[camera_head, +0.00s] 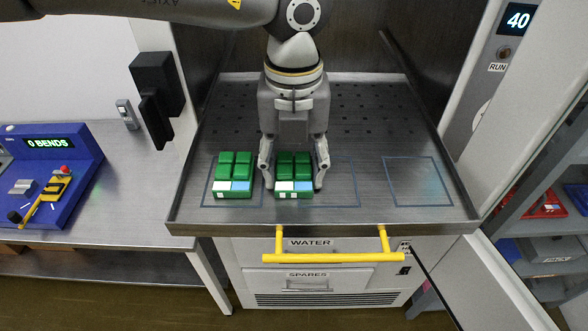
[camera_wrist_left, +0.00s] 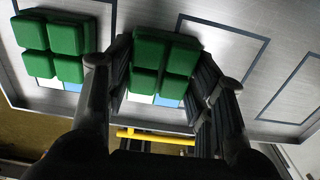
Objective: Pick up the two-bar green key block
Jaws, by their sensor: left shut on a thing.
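Two green key blocks, each with green keys on top and a white and light-blue strip in front, are at the left of the metal tray. My left gripper (camera_head: 294,178) points down with one finger on each side of the right-hand green block (camera_head: 294,164), shut on it. In the left wrist view this block (camera_wrist_left: 164,62) sits between the fingers. The other green block (camera_head: 235,168) stands just left of the gripper, outside the fingers; it also shows in the left wrist view (camera_wrist_left: 52,42). The small white front marks are too small to count surely. My right gripper is not in view.
The metal tray (camera_head: 400,222) has a raised front lip and blue outlined squares; the right outline (camera_head: 417,182) is empty. A yellow handle (camera_head: 333,258) crosses below the tray front. A blue bending device (camera_head: 60,160) stands on the left bench.

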